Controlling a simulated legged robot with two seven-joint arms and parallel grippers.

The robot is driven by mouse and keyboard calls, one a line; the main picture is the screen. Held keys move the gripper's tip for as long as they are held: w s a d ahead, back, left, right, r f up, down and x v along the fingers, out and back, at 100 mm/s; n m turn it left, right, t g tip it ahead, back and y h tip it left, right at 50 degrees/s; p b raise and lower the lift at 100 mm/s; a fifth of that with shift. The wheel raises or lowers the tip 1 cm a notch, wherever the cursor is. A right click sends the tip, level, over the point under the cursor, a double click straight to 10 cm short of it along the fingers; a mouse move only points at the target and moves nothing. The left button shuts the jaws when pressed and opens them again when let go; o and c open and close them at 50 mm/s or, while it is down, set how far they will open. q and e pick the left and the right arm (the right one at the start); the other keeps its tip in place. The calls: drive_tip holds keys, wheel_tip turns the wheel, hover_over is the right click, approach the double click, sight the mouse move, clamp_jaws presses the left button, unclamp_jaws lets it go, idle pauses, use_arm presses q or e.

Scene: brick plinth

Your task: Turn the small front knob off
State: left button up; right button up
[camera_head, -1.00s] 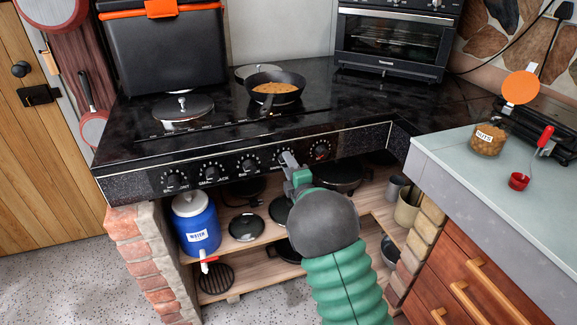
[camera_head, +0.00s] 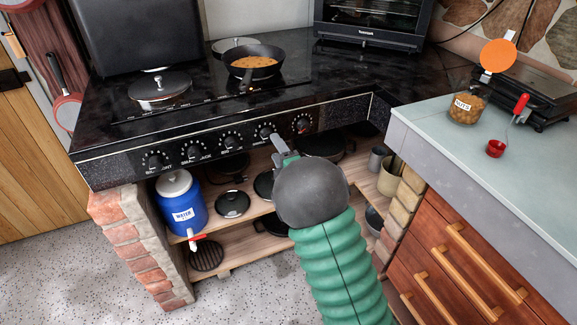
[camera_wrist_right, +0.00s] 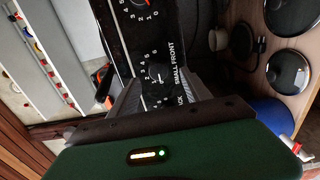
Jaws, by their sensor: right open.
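The small front knob (camera_head: 266,132) is on the stove's black front panel, second from the right in the row. In the right wrist view, the knob (camera_wrist_right: 157,73) shows with its number dial and the label "SMALL FRONT". My right gripper (camera_head: 276,142) is just in front of and below the knob in the head view. In the right wrist view its fingers (camera_wrist_right: 158,90) are open, one on each side of the knob. I cannot tell whether they touch it. My left gripper is not in view.
Other knobs line the panel, with one (camera_head: 301,124) close on the right. A frying pan (camera_head: 254,66) and a lidded pot (camera_head: 160,90) stand on the stovetop. The shelf below holds a blue water jug (camera_head: 180,205). A grey counter (camera_head: 470,165) stands at right.

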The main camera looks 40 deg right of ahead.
drive_tip(key=p+v, duration=0.1)
drive_tip(key=v, duration=1)
drive_tip(key=shift+s+a, duration=0.2)
drive_tip(key=shift+s, duration=0.15)
drive_tip(key=shift+f, duration=0.1)
drive_tip(key=s+a+f+m+g+y, duration=0.1)
drive_tip(key=s+a+f+m+g, duration=0.1)
drive_tip(key=a+f+m+g, duration=0.6)
drive_tip(key=s+a+f+m+g+y, duration=0.35)
drive_tip(key=s+a+m+g, duration=0.35)
drive_tip(key=s+a, duration=0.45)
drive_tip(key=w+p+v, duration=0.3)
drive_tip(key=p+v, duration=2.1)
drive_tip(key=p, duration=0.1)
drive_tip(key=shift+d+r, duration=0.2)
drive_tip(key=shift+r, duration=0.4)
drive_tip(key=shift+w+h, duration=0.1)
drive_tip(key=shift+h, duration=0.15)
